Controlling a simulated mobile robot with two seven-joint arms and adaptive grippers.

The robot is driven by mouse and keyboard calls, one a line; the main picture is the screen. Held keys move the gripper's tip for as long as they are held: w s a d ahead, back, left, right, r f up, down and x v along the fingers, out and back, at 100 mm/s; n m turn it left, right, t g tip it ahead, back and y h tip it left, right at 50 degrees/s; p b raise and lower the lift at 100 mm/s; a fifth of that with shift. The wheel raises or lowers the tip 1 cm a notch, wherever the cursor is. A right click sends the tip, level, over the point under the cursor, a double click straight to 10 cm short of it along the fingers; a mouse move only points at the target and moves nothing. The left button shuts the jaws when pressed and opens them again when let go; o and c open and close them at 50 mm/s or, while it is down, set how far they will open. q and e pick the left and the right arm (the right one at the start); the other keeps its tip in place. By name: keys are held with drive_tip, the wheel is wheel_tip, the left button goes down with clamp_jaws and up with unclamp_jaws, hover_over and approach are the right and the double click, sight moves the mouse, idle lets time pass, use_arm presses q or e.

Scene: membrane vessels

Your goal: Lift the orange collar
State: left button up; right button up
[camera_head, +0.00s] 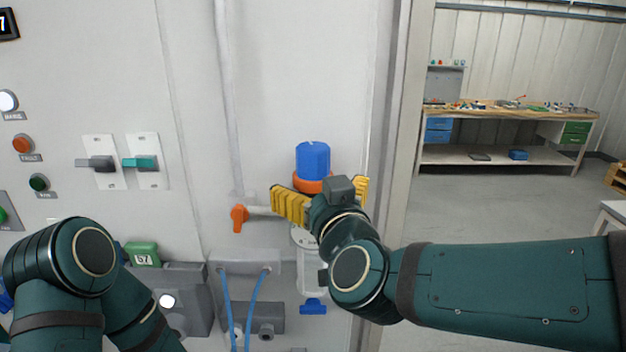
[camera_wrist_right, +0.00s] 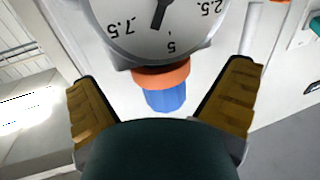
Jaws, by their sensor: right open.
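The orange collar (camera_head: 311,183) sits just under a ribbed blue cap (camera_head: 313,160) on the wall unit in the head view. In the right wrist view the collar (camera_wrist_right: 162,77) shows between a round dial gauge (camera_wrist_right: 158,25) and the blue cap (camera_wrist_right: 166,100). My right gripper (camera_head: 322,196) has its yellow fingers spread to either side of the collar. In the right wrist view its fingers (camera_wrist_right: 160,100) are wide apart, with a gap between each finger and the collar. My left arm shows at lower left in the head view; its gripper is not in view.
An orange valve handle (camera_head: 239,218) sticks out left of the collar. A clear vessel (camera_head: 312,275) hangs below, with blue hoses (camera_head: 228,305) to its left. Switches (camera_head: 140,163) line the panel at left. A workbench (camera_head: 510,108) stands far off at right.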

sight(313, 180)
drive_tip(key=shift+x, duration=1.7)
